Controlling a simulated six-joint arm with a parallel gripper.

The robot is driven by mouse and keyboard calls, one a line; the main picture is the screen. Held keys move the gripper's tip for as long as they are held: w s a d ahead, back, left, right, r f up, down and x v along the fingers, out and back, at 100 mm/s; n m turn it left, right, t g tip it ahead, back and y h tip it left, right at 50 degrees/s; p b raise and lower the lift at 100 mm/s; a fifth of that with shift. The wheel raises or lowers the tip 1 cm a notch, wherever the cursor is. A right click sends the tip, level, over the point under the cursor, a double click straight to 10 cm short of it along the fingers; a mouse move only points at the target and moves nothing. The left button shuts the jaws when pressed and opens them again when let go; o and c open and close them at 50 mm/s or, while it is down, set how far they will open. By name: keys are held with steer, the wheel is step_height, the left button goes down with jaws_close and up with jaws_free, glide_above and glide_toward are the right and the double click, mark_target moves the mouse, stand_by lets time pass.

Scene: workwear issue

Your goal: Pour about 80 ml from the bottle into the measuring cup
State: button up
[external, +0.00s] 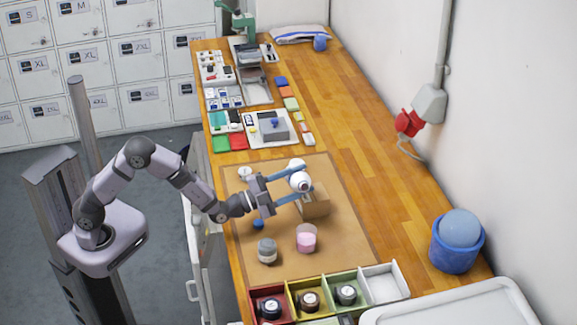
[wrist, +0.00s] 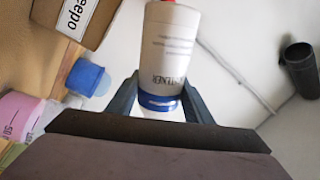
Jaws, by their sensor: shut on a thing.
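My gripper (external: 287,190) is shut on a white bottle (external: 299,178) and holds it above the brown mat (external: 345,251). In the wrist view the bottle (wrist: 172,45) has dark print and a blue band, and sits between my fingers (wrist: 160,98). It looks tilted in the external view; its mouth and any flow cannot be made out. A clear cup (external: 306,238) with pink in it stands on the mat in front of the bottle, apart from it. A pink, marked vessel (wrist: 15,115), seemingly this measuring cup, is cut off at the wrist view's left edge.
A cardboard box (external: 317,204) stands close beside the held bottle. A grey-lidded jar (external: 267,250) and a small blue item (external: 257,224) are near the cup. Coloured bins (external: 380,284) line the front; a blue bucket (external: 456,247) stands right. Bare bench lies right of the mat.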

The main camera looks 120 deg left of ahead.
mark_target(294, 178)
steer(key=shift+r, duration=0.1)
stand_by(0.6)
steer(key=shift+w+d+r+n+g, duration=0.3)
steer(key=shift+r+n, duration=0.15)
steer(key=shift+n, duration=0.35)
steer(key=n, duration=0.2)
steer(key=w+d+r+n+g, duration=0.1)
steer(key=shift+r+n+y, duration=0.2)
steer(key=shift+n+y, duration=0.1)
steer(key=shift+n, duration=0.1)
steer(key=n, duration=0.2)
steer(key=n+g, duration=0.1)
steer(key=n, duration=0.1)
steer(key=shift+s+a+r, duration=0.1)
steer(key=shift+s+r, duration=0.05)
steer(key=shift+r, duration=0.2)
steer(key=shift+n+g, duration=0.4)
steer(key=shift+n, duration=0.7)
steer(key=shift+f+n+h, duration=0.2)
steer(key=shift+n+h, duration=0.4)
steer(key=shift+n, duration=0.6)
steer(key=shift+s+a+g, duration=0.1)
steer(key=shift+s+g, duration=0.05)
steer(key=shift+g, duration=0.15)
